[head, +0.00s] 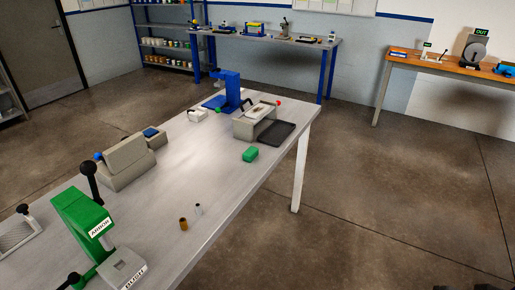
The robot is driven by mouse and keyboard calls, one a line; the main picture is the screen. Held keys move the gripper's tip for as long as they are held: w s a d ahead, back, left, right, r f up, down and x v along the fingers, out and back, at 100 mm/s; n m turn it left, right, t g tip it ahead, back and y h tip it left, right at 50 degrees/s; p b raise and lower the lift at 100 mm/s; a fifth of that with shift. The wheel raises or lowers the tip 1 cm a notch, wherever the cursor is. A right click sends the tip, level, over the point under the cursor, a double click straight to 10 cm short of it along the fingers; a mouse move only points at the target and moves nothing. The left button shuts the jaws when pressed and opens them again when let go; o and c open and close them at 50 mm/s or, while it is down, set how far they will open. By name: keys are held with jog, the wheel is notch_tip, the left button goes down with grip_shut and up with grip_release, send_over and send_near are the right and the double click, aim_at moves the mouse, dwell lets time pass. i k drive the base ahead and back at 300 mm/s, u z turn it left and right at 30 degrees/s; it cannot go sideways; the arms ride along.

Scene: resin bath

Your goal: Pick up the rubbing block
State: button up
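A small green block (250,154) lies on the grey table (207,158) near its right edge, just in front of a dark flat tray. It looks like the rubbing block, but it has no readable label. Its top and front faces show, and nothing covers it. My gripper does not clearly show in the head view; only small dark shapes, too cut off to identify, appear at the bottom right edge.
A beige box with the dark tray (277,138) stands behind the green block. A blue press (229,92) is further back. A green arbor press (84,226) stands at the front left. Two small cylinders, one brown (183,222), stand nearby. Open floor lies right of the table.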

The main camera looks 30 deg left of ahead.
aim_at(252, 152)
jog(key=i, duration=2.5)
jog(key=u, duration=2.55)
